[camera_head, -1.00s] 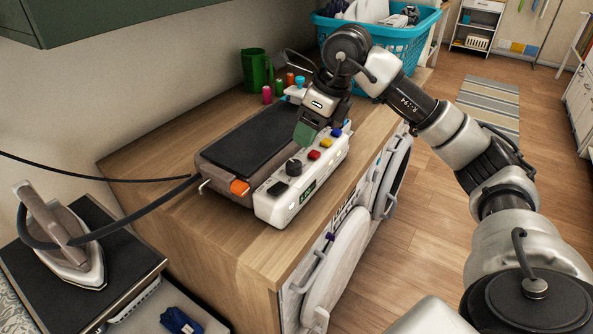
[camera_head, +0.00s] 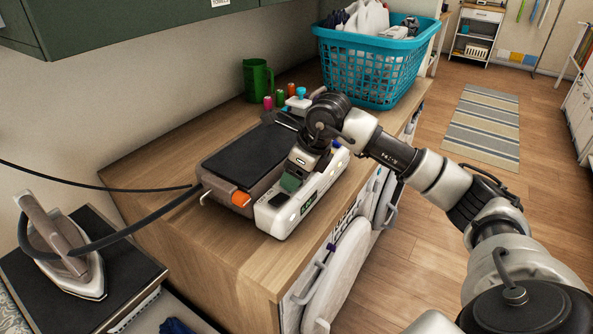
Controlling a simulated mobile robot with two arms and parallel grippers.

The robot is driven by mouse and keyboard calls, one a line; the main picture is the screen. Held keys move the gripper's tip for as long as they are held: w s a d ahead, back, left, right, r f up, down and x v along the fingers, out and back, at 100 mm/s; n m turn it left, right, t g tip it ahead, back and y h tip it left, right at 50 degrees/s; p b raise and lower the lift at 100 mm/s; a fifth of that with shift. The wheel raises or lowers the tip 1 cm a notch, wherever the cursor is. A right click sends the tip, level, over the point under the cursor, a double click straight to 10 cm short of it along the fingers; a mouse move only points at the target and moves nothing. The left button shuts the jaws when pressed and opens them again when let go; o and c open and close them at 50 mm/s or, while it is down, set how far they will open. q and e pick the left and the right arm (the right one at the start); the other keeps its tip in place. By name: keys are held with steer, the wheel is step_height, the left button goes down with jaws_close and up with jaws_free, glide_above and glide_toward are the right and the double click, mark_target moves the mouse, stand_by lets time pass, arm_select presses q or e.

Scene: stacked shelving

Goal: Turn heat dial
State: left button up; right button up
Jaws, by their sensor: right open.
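A heat press with a dark flat top (camera_head: 245,158) lies on the wooden counter. Its white control panel (camera_head: 283,219) runs along the front side, with a small green display (camera_head: 307,203) and a black switch at the near end. The gripper hides the dial and most of the coloured buttons. I cannot tell whether the fingers touch the dial. My left gripper is not in view.
A blue laundry basket (camera_head: 367,66) stands at the counter's far end. A green mug (camera_head: 257,79) and several thread spools are behind the press. An iron (camera_head: 62,246) with a black cord sits at lower left. A green cabinet (camera_head: 110,20) hangs above.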

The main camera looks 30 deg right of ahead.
steer(key=c, duration=0.9)
steer(key=shift+m+h+b, duration=0.35)
steer(key=shift+m+h, duration=0.05)
steer(key=shift+m, duration=0.5)
steer(key=shift+m+t, duration=0.3)
steer(key=shift+m, duration=0.4)
steer(key=o, duration=0.9)
steer(key=v, duration=1)
steer(key=shift+a+r+b, duration=0.15)
steer(key=shift+r+b, duration=0.25)
steer(key=shift+b, duration=0.05)
